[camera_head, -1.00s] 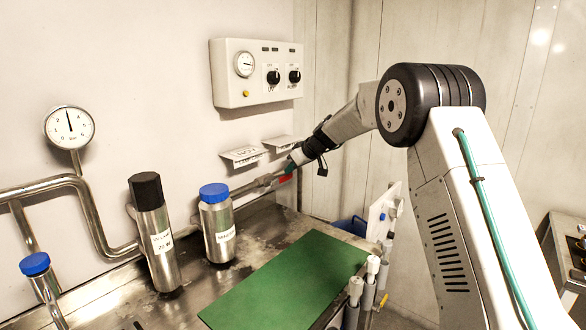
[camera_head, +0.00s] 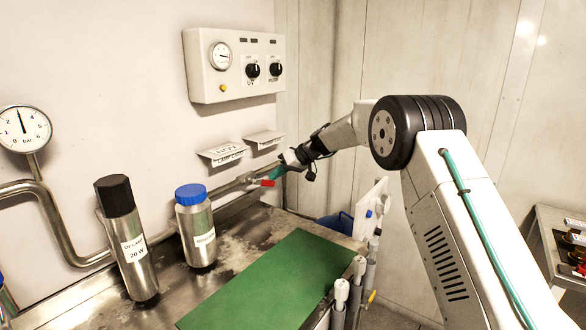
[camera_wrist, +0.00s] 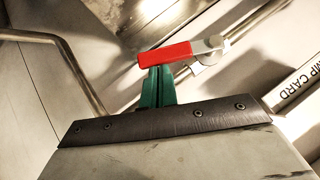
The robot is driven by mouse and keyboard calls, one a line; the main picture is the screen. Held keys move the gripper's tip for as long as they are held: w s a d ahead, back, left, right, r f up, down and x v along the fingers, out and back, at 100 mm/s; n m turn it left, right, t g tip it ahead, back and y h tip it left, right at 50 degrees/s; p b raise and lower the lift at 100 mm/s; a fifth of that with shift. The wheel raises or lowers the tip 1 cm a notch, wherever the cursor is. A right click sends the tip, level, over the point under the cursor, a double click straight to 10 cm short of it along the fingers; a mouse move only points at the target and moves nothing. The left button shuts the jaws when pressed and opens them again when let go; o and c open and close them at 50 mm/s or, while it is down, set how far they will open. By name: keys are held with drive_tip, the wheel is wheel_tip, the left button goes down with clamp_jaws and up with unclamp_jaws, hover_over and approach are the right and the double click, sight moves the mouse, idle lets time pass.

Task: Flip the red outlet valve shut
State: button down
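The red valve handle (camera_head: 267,183) sits on the metal pipe along the back wall, under two small wall cards. In the wrist view the red handle (camera_wrist: 165,54) lies nearly level, with its metal valve body (camera_wrist: 211,48) at its right end. My gripper (camera_head: 276,173) is at the handle, coming from the right. In the wrist view its teal fingers (camera_wrist: 157,86) stand close together just below the handle, their tips at or very near its underside. Contact is not clear, and the handle does not appear held between them.
A steel cylinder with a black cap (camera_head: 127,240) and a blue-capped bottle (camera_head: 195,228) stand left of the valve. A green mat (camera_head: 260,285) covers the bench front. A control box (camera_head: 235,65) hangs above. White-topped tubes (camera_head: 341,292) line the bench's right edge.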

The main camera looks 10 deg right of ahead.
wheel_tip(320, 180, down, 2)
drive_tip(key=shift+f+m+g+y, duration=0.15)
drive_tip(key=shift+m+g+y, duration=0.5)
drive_tip(key=shift+y, duration=0.25)
drive_tip(key=shift+s+a+f+m+g+y, duration=0.2)
drive_tip(key=shift+f+m+g+y, duration=0.15)
drive_tip(key=shift+f+m+y, duration=0.2)
drive_tip(key=shift+s+a+f+m+g+y, duration=0.15)
drive_tip(key=shift+f+m+g+y, duration=0.2)
drive_tip(key=shift+f+y, duration=0.3)
drive_tip(key=shift+s+a+f+m+g+y, duration=0.2)
drive_tip(key=shift+f+m+y, duration=0.2)
drive_tip(key=shift+y, duration=0.05)
drive_tip(key=shift+s+a+f+m+g+y, duration=0.15)
drive_tip(key=shift+s+a+f+m+y, duration=0.05)
drive_tip(key=shift+f+m+y, duration=0.2)
drive_tip(key=shift+s+a+f+m+y, duration=0.55)
drive_tip(key=shift+m+y, duration=0.2)
drive_tip(key=shift+y, duration=0.2)
drive_tip(key=shift+s+a+f, duration=0.1)
drive_tip(key=shift+s+a, duration=0.1)
drive_tip(key=shift+s+a+f, duration=0.1)
